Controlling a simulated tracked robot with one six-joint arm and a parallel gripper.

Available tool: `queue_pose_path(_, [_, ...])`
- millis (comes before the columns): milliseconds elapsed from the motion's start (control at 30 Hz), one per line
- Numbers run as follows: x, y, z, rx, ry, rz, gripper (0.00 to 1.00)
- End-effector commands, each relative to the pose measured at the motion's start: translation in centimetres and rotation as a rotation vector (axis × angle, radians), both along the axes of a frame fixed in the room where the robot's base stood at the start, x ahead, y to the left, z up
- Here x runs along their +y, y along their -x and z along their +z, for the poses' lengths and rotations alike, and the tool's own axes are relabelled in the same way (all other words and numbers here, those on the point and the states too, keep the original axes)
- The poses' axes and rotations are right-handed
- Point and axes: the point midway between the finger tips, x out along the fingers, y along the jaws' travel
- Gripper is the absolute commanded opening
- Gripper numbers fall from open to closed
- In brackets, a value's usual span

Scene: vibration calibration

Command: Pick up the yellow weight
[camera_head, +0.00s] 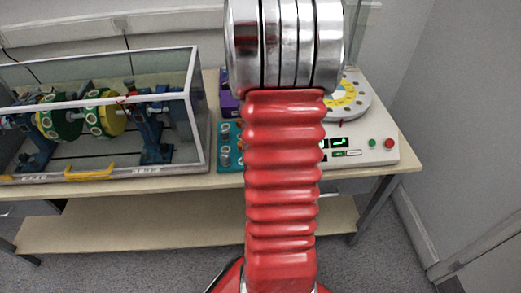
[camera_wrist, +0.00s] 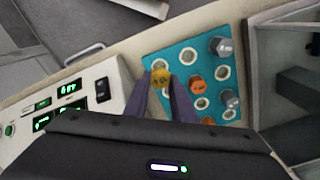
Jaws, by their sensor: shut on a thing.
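The yellow weight (camera_wrist: 160,77) sits between the tips of my gripper (camera_wrist: 161,84) in the wrist view. The two dark purple fingers are shut on it, one on each side. It is over the teal tray (camera_wrist: 172,54), beside a white-ringed hole; I cannot tell whether it is still seated or lifted. In the head view, my red arm hides my gripper and the weight, and only part of the teal tray (camera_head: 226,163) shows.
The tray also holds orange weights (camera_wrist: 197,84) and grey weights (camera_wrist: 222,46) close to my gripper. A white control box (camera_wrist: 70,100) with green displays stands on the left in the wrist view. A clear-walled rotor case (camera_head: 100,115) stands left of the tray in the head view.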

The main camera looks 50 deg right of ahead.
Motion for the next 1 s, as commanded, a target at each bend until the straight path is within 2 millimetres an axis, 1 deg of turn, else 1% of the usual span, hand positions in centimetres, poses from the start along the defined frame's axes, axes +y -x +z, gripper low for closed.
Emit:
queue_pose_path(33, [-0.1, -0.1, 1.0, -0.003, 0.004, 0.000, 0.03])
queue_pose_path(100, [-0.1, -0.1, 2.2, -0.003, 0.004, 0.000, 0.03])
queue_pose_path(200, [-0.1, -0.1, 3.6, -0.002, 0.003, 0.000, 0.03])
queue_pose_path(300, [0.0, 0.0, 4.4, -0.001, 0.001, 0.000, 0.03])
queue_pose_path(433, [0.0, 0.0, 4.8, 0.000, 0.000, 0.000, 0.03])
queue_pose_path(1000, [0.0, 0.0, 4.8, 0.000, -0.001, 0.000, 0.03])
